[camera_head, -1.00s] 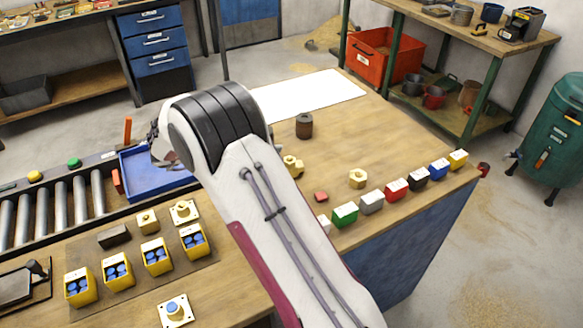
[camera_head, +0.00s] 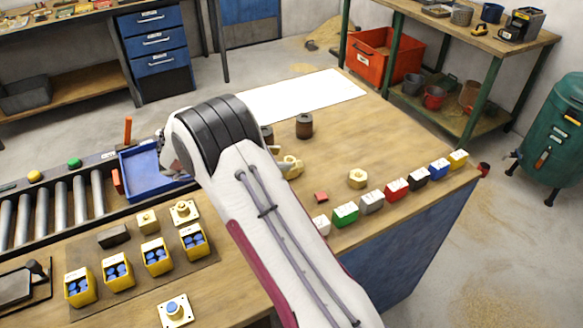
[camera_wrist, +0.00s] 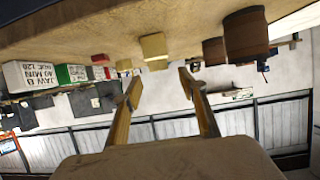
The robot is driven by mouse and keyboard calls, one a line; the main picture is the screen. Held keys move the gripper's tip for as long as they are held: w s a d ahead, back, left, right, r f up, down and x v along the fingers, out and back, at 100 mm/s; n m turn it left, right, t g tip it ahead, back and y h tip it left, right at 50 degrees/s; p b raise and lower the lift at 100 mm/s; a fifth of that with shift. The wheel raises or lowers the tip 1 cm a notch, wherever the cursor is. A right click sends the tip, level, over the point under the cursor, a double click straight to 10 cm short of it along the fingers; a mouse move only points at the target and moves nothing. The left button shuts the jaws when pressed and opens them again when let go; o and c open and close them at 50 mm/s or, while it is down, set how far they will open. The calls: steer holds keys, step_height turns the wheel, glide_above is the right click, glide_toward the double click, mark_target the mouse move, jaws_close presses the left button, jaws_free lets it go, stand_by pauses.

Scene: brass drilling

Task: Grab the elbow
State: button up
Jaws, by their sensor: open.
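The elbow (camera_head: 292,167) is a brass-coloured fitting on the wooden table, just right of my arm in the head view. In the wrist view, where the scene appears upside down, a yellow brass piece (camera_wrist: 154,47) that looks like the elbow lies ahead of the gap between my fingers. My gripper (camera_wrist: 159,78) is open and empty, its two fingers apart and short of that piece. In the head view my arm hides most of the gripper.
Two brown cylinders (camera_head: 304,126) stand behind the elbow. A brass nut (camera_head: 357,178) and a small red piece (camera_head: 321,197) lie to its right. A row of coloured boxes, including a green one (camera_head: 345,214), lines the front edge. A blue tray (camera_head: 150,176) is at left.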

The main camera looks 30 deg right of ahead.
mark_target(291, 159)
steer(key=shift+d+f, duration=0.1)
steer(key=shift+d, duration=0.15)
steer(key=shift+d, duration=0.1)
steer(key=shift+f+x, duration=0.1)
steer(key=shift+x, duration=1.15)
steer(key=shift+f+x, duration=0.15)
steer(key=shift+x, duration=1.1)
steer(key=shift+r, duration=0.15)
jaws_close()
